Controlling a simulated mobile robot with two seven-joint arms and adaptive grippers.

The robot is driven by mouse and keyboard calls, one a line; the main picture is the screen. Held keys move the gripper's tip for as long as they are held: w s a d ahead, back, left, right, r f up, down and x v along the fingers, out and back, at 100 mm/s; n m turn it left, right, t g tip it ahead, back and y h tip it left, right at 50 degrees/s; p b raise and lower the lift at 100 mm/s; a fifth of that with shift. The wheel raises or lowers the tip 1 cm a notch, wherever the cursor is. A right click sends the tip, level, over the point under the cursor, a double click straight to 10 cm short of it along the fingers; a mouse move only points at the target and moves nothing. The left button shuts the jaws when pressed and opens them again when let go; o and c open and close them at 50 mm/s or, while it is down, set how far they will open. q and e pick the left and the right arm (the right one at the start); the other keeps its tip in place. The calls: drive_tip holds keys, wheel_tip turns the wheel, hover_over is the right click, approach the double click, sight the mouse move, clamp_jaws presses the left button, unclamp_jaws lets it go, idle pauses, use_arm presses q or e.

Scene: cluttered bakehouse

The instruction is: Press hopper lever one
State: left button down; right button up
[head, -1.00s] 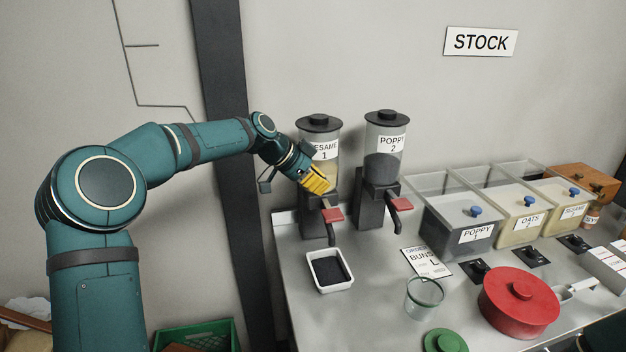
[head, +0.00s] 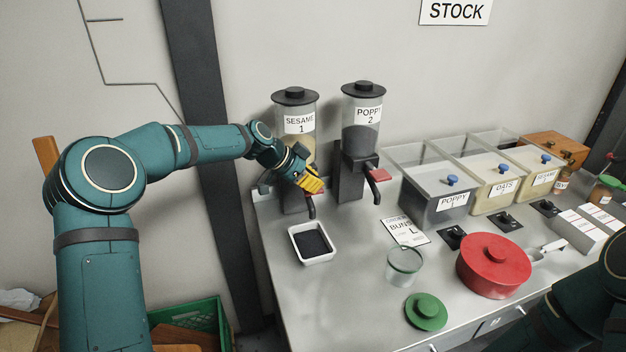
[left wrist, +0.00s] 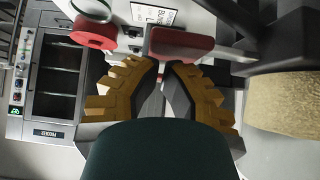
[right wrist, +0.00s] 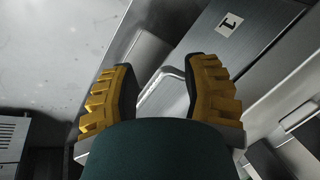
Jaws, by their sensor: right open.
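Hopper one (head: 299,124), labelled SESAME 1, stands at the back left of the steel counter. Its red lever paddle (left wrist: 181,43) shows in the left wrist view, just beyond the fingertips; in the head view my gripper hides it. My left gripper (head: 314,187) is in front of hopper one's lower part, above its dark spout (head: 310,208). Its yellow fingers (left wrist: 164,64) are drawn together with nothing seen between them. I cannot tell whether the tips touch the paddle. My right gripper (right wrist: 160,65) is open and empty.
Hopper two (head: 361,132), POPPY 2, with its own red lever (head: 378,174), stands close on the right. A white dish (head: 315,261) with dark contents sits in front of the hoppers. A glass (head: 404,267), green lid (head: 426,311) and red pot (head: 493,267) stand further right.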

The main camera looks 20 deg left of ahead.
sight(314, 194)
use_arm(q)
drive_tip(key=f+b, duration=0.1)
drive_tip(key=b, duration=0.2)
drive_tip(key=f+t+b, duration=0.1)
drive_tip(key=b, duration=0.2)
drive_tip(key=f+m+y+b, duration=0.1)
drive_tip(key=b, duration=0.3)
drive_tip(key=shift+s+d+f+t, duration=0.2)
drive_tip(key=shift+s+f+t, duration=0.1)
drive_tip(key=shift+f+t, duration=0.1)
drive_tip(key=shift+f, duration=0.15)
drive_tip(key=shift+r, duration=0.3)
use_arm(e)
wheel_tip(314, 194, down, 10)
drive_tip(key=s, duration=0.2)
drive_tip(key=shift+a+g, duration=0.2)
drive_tip(key=shift+g, duration=0.1)
use_arm(q)
drive_tip(key=shift+r, duration=0.1)
use_arm(e)
drive_tip(key=shift+r, duration=0.15)
use_arm(q)
drive_tip(key=shift+r+p, duration=0.5)
drive_tip(key=shift+r, duration=0.15)
use_arm(e)
drive_tip(key=shift+r, duration=0.3)
